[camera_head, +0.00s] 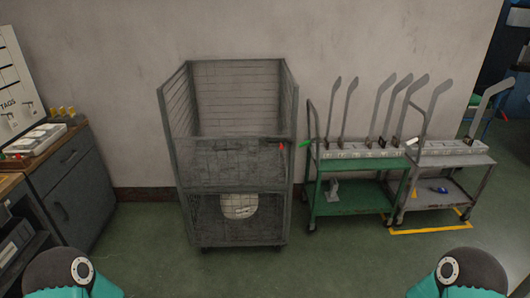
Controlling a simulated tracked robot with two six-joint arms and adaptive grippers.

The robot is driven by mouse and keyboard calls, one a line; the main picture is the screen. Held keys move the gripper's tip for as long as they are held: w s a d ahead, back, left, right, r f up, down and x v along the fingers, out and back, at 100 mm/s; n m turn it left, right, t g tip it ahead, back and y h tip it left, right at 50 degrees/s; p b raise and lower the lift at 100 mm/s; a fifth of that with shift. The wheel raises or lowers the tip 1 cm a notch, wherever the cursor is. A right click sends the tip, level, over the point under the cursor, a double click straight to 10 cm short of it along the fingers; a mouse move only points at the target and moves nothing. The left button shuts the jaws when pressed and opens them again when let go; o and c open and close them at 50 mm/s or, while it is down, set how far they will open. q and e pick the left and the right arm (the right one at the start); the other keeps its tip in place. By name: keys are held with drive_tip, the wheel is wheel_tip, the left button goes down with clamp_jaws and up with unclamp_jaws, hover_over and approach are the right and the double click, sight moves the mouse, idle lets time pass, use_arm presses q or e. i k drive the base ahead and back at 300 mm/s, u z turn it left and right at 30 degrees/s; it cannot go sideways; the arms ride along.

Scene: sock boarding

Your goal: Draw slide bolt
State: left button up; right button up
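A tall grey wire-mesh cage trolley (186,165) stands against the wall, left of centre. Its front panel has a small red piece (281,146) near the upper right corner; it may be the slide bolt's handle, but it is too small to tell whether the bolt is drawn. Inside the lower part sits a round whitish object (239,206), seen through the mesh. Parts of my two arms show at the bottom left and bottom right corners. Neither gripper is in view, and nothing of mine touches the cage.
A green cart (350,168) and a grey cart (458,160), both carrying upright sock boards, stand right of the cage. Yellow floor tape (430,231) marks the grey cart's spot. A dark cabinet (78,190) stands at left. The floor (330,265) in front is clear.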

sight(280, 147)
drive_tip(key=u, duration=0.05)
drive_tip(key=k, duration=0.25)
drive_tip(key=z, duration=0.2)
drive_tip(key=i, duration=0.9)
drive_tip(key=u, duration=0.1)
drive_tip(key=k, duration=0.65)
drive_tip(key=z, duration=0.5)
drive_tip(key=i, duration=1.65)
drive_tip(key=u, duration=0.65)
